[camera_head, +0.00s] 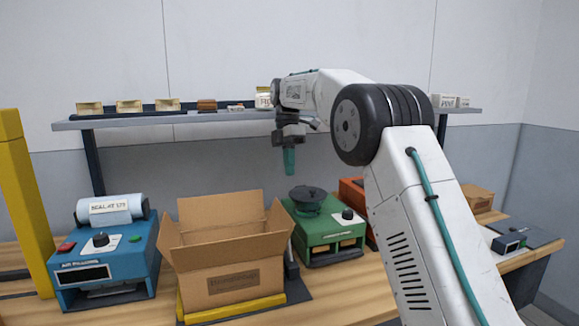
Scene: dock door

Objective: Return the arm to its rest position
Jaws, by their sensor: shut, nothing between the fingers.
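My arm rises from the lower right and bends at a black joint, then reaches left in front of the shelf. My gripper (290,172) hangs pointing down from the arm's end, with teal fingers shut and nothing between them. It is in the air above and behind the open cardboard box, a little above the green machine's black top. It touches nothing that I can see.
An open cardboard box (231,281) stands on the wooden bench, between a blue machine (80,277) and a green machine (318,232). An orange unit is partly hidden by my arm. A grey shelf (150,119) holds small boxes. A yellow post (22,200) stands left.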

